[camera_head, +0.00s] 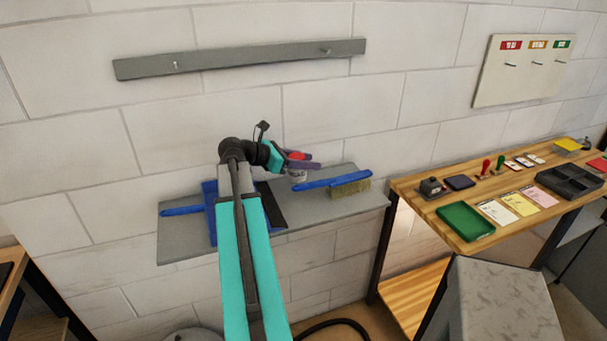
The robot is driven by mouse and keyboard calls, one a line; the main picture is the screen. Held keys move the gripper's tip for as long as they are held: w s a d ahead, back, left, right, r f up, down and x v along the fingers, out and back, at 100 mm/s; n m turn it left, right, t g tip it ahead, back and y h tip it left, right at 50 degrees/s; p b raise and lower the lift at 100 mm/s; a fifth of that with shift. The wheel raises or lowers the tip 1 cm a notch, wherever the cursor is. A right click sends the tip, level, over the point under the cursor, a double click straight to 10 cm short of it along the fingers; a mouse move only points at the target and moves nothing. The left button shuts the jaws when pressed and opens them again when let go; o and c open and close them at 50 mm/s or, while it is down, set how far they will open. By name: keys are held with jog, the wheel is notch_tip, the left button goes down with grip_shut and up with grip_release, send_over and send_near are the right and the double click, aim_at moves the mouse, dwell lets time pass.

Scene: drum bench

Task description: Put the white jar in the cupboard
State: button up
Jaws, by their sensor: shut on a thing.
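My gripper (307,159) is above the grey wall shelf, near its back, with its purple fingers shut. I see no cupboard in this view.
The grey shelf (334,231) holds a blue-handled brush (348,187) close to the gripper and a blue dustpan (209,191) on the left. A wooden bench (420,205) with a green tray (464,222) stands at right. A grey block (500,300) stands in front.

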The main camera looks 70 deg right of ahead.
jog(key=shift+f, duration=0.7)
jog(key=shift+f+p, duration=0.6)
jog(key=shift+f, duration=1.3)
jog(key=o, duration=0.9)
jog(key=shift+f, duration=0.1)
jog(key=b+v, duration=0.3)
jog(key=v, duration=0.9)
